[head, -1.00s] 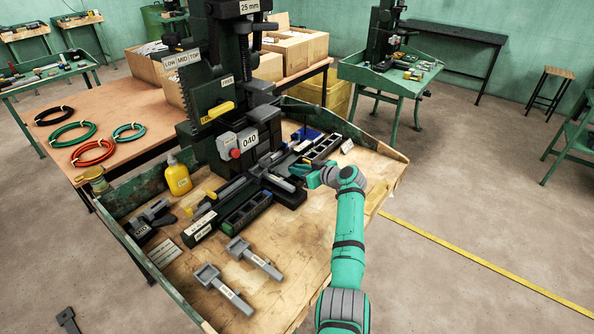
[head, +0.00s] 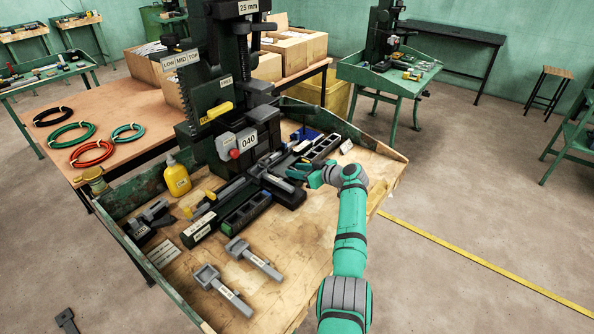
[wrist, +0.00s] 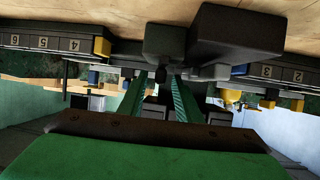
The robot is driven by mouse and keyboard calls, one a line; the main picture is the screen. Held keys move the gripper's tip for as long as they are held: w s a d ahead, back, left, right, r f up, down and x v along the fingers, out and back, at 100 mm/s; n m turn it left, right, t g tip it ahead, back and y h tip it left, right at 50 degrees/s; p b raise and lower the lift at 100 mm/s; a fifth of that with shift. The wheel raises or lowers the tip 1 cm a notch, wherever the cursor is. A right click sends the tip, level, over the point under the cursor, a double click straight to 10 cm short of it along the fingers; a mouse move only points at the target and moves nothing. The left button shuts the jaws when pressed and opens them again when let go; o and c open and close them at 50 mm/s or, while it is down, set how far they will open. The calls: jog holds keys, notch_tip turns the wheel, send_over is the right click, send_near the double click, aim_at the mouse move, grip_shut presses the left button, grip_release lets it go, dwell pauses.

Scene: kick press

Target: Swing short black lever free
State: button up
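The dark green press (head: 240,75) stands on a wooden-topped bench, with a black block and grey bar (head: 278,183) low at its front. My gripper (head: 303,172) is at the right of this block, close to it. In the wrist view my two green fingers (wrist: 160,88) are apart with a gap between them; nothing is clearly held.
Numbered black trays (head: 246,211) flank the block. Grey forked tools (head: 253,258) lie in front, and a yellow bottle (head: 177,176) stands at left. The bench top (head: 372,170) is bare at right, with a raised green rim behind.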

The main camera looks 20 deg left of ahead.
jog(key=shift+r, duration=0.1)
jog(key=v, duration=1)
jog(key=shift+d, duration=0.35)
jog(key=shift+s, duration=0.1)
